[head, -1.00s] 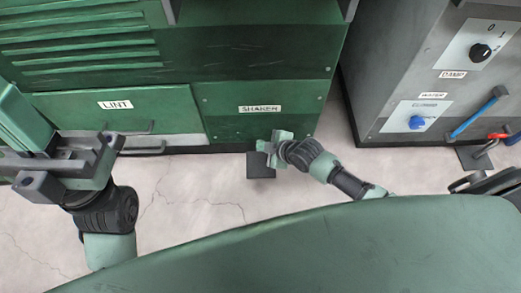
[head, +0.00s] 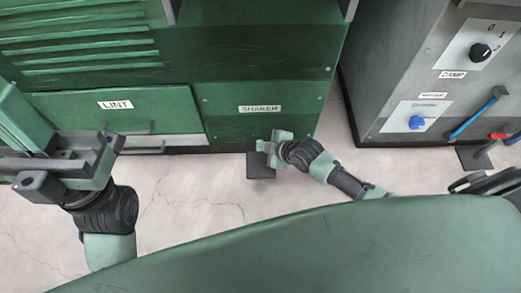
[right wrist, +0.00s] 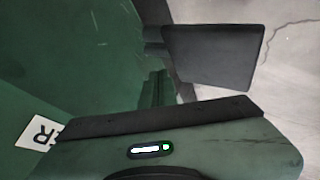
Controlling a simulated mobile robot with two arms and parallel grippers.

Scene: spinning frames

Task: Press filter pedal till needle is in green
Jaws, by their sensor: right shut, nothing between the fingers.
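A dark square pedal (head: 261,166) sticks out low at the foot of the green cabinet, below the SHAKER label. In the right wrist view it is a dark flat plate (right wrist: 213,55) over the pale floor. My right gripper (head: 265,147) is shut and empty, at the pedal's rear edge in the head view; I cannot tell whether it touches. My left gripper (head: 60,168) is at the left; its fingertips are not clear. No gauge or needle shows in these views.
The green cabinet (head: 262,96) has a LINT drawer (head: 150,118) at left. A grey cabinet (head: 395,85) with a black knob (head: 480,51), a blue knob (head: 416,122) and a blue-handled lever (head: 478,113) stands at right. Cracked floor (head: 205,195) is open in front.

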